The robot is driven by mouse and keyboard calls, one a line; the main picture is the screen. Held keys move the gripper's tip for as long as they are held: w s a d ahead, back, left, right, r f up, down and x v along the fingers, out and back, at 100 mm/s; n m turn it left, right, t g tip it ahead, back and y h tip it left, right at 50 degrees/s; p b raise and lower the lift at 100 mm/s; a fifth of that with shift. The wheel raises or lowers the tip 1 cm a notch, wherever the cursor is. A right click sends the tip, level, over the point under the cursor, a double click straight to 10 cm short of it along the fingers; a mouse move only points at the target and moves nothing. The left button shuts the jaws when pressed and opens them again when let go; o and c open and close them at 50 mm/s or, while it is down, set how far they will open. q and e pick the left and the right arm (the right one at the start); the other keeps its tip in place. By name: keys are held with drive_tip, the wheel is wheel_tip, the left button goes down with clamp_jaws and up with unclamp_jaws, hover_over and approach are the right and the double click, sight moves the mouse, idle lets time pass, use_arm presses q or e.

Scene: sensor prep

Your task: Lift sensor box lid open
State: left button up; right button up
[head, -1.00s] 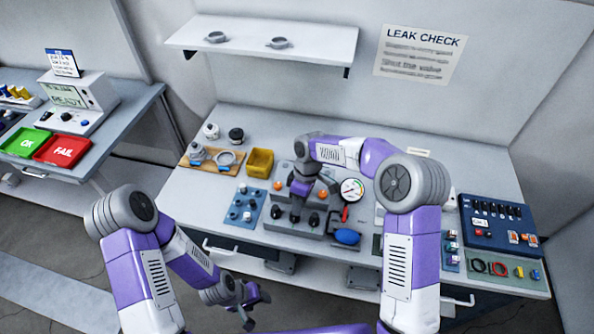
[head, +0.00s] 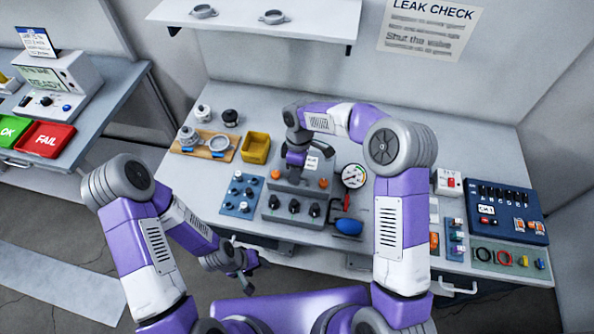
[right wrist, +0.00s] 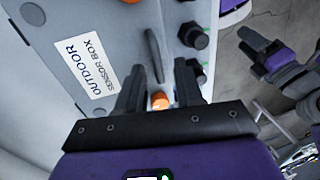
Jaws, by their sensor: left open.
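The grey sensor box (head: 268,186) stands on the bench, with a white label, two orange knobs and black knobs along its lower front. The right wrist view shows its "OUTDOOR SENSOR BOX" label (right wrist: 86,66), a dark slim bar (right wrist: 154,55) and an orange knob (right wrist: 160,100). My right gripper (head: 296,160) is over the box's upper part, beside the label. Its fingers (right wrist: 160,78) are apart, with nothing seen held between them. My left gripper (head: 247,268) is open and empty, low in front of the bench; the right wrist view shows it too (right wrist: 258,48).
A gauge (head: 353,176), a blue bulb (head: 349,226) and a blue plate with small parts (head: 241,208) flank the box. A yellow bin (head: 256,147) and a wooden board (head: 225,154) lie left. A dark blue case (head: 514,232) stands right.

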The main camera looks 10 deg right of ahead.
drive_tip(key=shift+w, duration=0.1)
clamp_jaws()
idle(1.3)
